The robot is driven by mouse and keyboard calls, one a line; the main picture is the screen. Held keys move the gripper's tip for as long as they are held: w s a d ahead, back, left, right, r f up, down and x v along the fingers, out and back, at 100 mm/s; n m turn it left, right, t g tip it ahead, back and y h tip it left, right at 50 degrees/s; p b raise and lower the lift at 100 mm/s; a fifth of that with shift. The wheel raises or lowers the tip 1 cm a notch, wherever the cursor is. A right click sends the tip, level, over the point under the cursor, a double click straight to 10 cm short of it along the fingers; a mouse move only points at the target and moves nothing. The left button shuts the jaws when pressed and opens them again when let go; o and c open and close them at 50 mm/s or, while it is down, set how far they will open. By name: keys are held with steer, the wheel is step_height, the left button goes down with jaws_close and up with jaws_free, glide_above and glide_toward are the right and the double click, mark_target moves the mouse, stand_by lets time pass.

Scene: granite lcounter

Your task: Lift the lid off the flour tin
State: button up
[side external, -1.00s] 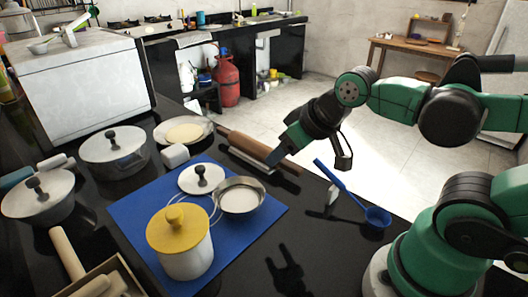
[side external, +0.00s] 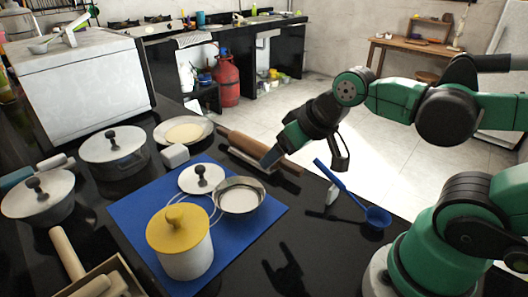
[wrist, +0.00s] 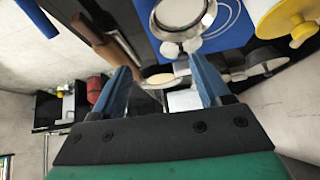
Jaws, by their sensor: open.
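The flour tin (side external: 187,258) is a white cylinder standing upright on a blue mat (side external: 128,213). Its yellow lid (side external: 165,232) with a round knob sits on top. In the wrist view the yellow lid (wrist: 283,20) is at the top right corner, partly cut off. My gripper (side external: 306,162) is open and empty, in the air above the counter to the right of the mat, well apart from the tin. In the wrist view its two blue fingers (wrist: 160,70) are spread with nothing held between them.
A metal bowl of white contents (side external: 239,200) and a white lid with a black knob (side external: 201,178) are on the mat, near the tin. A rolling pin (side external: 232,142) lies behind. A blue ladle (side external: 377,218) lies right. Pots (side external: 115,158) and a wooden box stand left.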

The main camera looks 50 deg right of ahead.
mark_target(175, 212)
steer(key=w+a+m+y, duration=0.1)
steer(key=a+m+y, duration=0.1)
steer(key=m, duration=0.1)
steer(key=w+a+f+m+g+y, duration=0.1)
steer(key=a+m, duration=0.1)
steer(key=m, duration=0.1)
steer(key=w+a+f+m+y, duration=0.1)
steer(key=a+m+y, duration=0.1)
steer(key=a+m, duration=0.1)
steer(key=shift+m+g+y, duration=0.3)
steer(key=shift+m+g, duration=0.1)
steer(key=shift+m, duration=0.2)
steer(key=shift+w+a+f+m+g+y, duration=0.25)
steer(key=shift+w+a+f+m+y, duration=0.2)
steer(key=shift+a+m+y, duration=1.05)
steer(key=shift+w+a+f+m+g+y, duration=0.35)
steer(key=shift+a+m+y, duration=0.6)
steer(key=shift+a+m, duration=1.1)
steer(key=shift+w+a+f+m+g+y, duration=0.2)
steer(key=shift+w+a+f+m+y, duration=0.25)
steer(key=shift+a+m+y, duration=1.05)
steer(key=shift+a+h, duration=0.35)
steer(key=shift+a, duration=0.05)
jaws_close()
